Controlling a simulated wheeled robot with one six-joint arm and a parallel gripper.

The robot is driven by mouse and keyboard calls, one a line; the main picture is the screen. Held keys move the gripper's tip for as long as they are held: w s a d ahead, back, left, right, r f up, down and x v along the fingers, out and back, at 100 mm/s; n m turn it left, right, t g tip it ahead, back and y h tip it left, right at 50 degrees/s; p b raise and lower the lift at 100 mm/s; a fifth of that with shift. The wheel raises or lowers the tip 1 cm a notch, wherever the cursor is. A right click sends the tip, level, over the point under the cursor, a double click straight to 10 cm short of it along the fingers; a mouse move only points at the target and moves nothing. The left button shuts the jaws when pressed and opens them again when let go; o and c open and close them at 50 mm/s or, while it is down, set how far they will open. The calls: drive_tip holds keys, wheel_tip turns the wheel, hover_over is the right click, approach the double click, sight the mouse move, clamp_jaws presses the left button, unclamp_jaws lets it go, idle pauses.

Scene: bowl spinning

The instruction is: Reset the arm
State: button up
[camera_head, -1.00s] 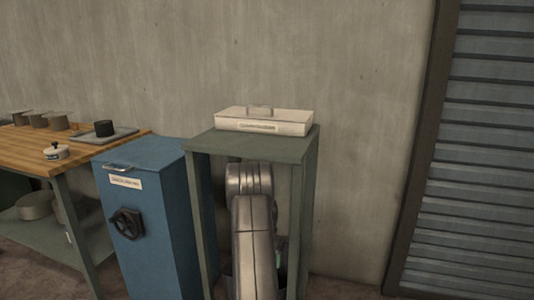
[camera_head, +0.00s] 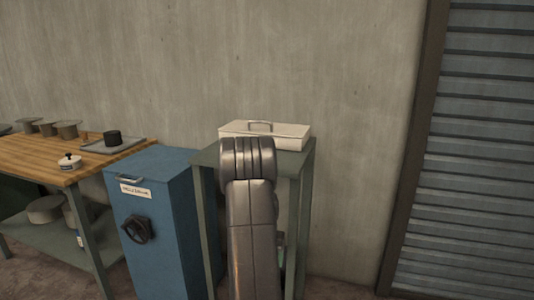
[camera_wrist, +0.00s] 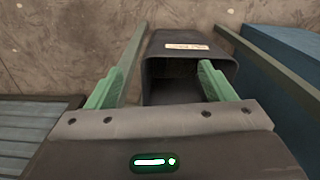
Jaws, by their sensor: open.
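My arm shows in the head view as a grey metal link rising in front of a green metal stand (camera_head: 296,185). I cannot tell whether the fingers touch the bin.
A pale lidded box (camera_head: 285,137) sits on the stand. A blue cabinet (camera_head: 155,210) with a black handwheel stands left of it, then a wooden workbench (camera_head: 115,157) with pots and a tray (camera_head: 113,146). A shutter (camera_head: 475,150) is at right. The wall is behind.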

drive_tip(key=s+r+n+p, duration=0.2)
drive_tip(key=s+r+p, duration=0.2)
drive_tip(key=r, duration=0.5)
drive_tip(key=shift+s, duration=1.25)
drive_tip(key=shift+d+r, duration=0.1)
